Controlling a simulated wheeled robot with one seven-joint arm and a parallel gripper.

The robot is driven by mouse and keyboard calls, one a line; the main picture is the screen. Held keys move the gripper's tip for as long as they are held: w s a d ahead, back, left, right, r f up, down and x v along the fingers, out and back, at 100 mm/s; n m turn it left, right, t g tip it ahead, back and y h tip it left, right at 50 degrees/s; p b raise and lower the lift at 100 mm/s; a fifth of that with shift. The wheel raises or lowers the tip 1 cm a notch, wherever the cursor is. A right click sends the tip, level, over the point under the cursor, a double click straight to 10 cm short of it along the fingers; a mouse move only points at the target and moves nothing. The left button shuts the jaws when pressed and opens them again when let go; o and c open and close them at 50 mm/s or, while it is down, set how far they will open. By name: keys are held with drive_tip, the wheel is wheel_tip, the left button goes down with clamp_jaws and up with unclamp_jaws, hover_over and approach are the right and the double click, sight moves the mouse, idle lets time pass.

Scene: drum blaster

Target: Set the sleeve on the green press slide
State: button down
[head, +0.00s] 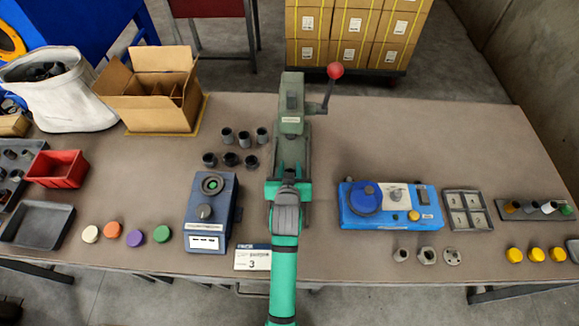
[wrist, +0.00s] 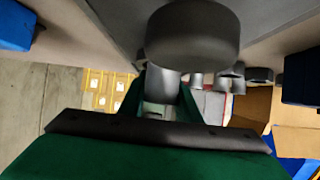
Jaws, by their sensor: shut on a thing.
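The green press (head: 291,118) stands upright near the middle of the table, with a red-knobbed lever on its right. My gripper (head: 285,190) is in front of it, over the lower part of the press. My arm hides much of the press slide and the fingertips in the head view. In the wrist view my green fingers (wrist: 163,108) are shut on a light grey cylindrical sleeve (wrist: 163,85). A large dark round part (wrist: 193,38) overlaps the sleeve's upper end in that view. I cannot tell whether the sleeve touches the slide.
Several grey and black sleeve-like parts (head: 230,147) stand left of the press. A dark blue device (head: 211,212) is left of my arm, and a bright blue one (head: 390,206) is to the right. The table behind the bright blue device is clear.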

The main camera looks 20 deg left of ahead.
drive_tip(key=c, duration=1.6)
unclamp_jaws()
drive_tip(key=shift+f, duration=0.1)
drive_tip(key=shift+v, duration=3)
drive_tip(key=shift+s+a+r, duration=0.1)
drive_tip(key=shift+s+r, duration=0.2)
drive_tip(key=shift+s, duration=0.25)
drive_tip(key=shift+s+d+r, duration=0.3)
drive_tip(key=shift+s+d, duration=0.05)
drive_tip(key=shift+s, duration=0.15)
drive_tip(key=shift+s+d+r, duration=0.25)
drive_tip(key=shift+s+d, duration=0.05)
drive_tip(key=shift+s, duration=0.15)
drive_tip(key=shift+s+r, duration=0.35)
drive_tip(key=shift+s, duration=0.3)
